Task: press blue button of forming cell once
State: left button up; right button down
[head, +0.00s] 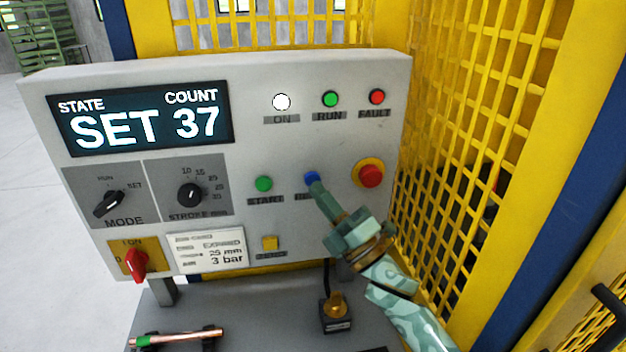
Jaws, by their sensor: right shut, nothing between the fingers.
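The forming cell's control panel (330,230) fills the middle of the head view. The blue button (311,176) sits right of the green START button (264,184), and its label is mostly hidden behind my right gripper. My right gripper (316,186) is shut and empty, with its tips at the lower edge of the blue button. I cannot tell whether they touch it. The display (140,116) reads STATE SET, COUNT 37. My left gripper is not in view.
A red emergency button (370,175) on a yellow base sits close right of my gripper. A yellow button (270,243) is below START. Yellow mesh guarding (470,120) stands at the right. A copper tube (185,338) lies on the grey table at lower left.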

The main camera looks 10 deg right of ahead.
jog(key=s+p, duration=0.1)
jog(key=s, duration=0.4)
dwell(0.3)
dwell(0.5)
